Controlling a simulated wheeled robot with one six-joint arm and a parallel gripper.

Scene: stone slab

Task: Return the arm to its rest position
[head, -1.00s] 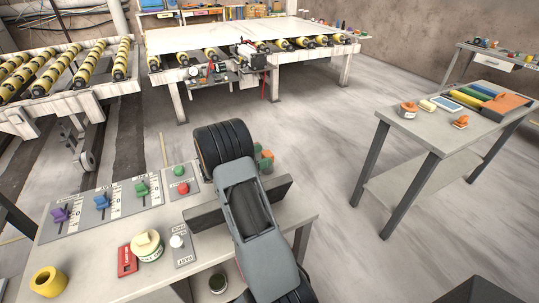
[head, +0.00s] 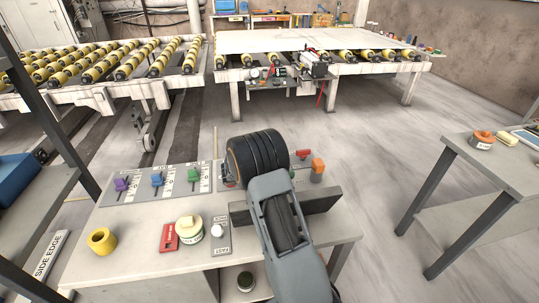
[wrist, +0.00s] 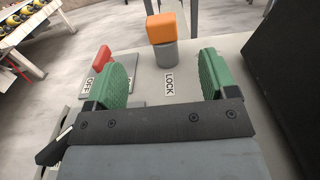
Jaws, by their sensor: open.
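My gripper (wrist: 163,84) shows in the wrist view with its two green-padded fingers spread wide apart and nothing between them. Past the fingers stands an orange-capped knob on a grey post (wrist: 162,30), beside a label reading LOCK. A red switch (wrist: 101,58) by an OFF label is to the left of the left finger. In the head view my arm reaches over the control desk (head: 130,259), and its black wrist part hides most of the gripper. The orange knob (head: 318,166) shows just right of the arm there.
A shelf stands left, a side table (head: 505,162) right. Open floor lies between desk and table.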

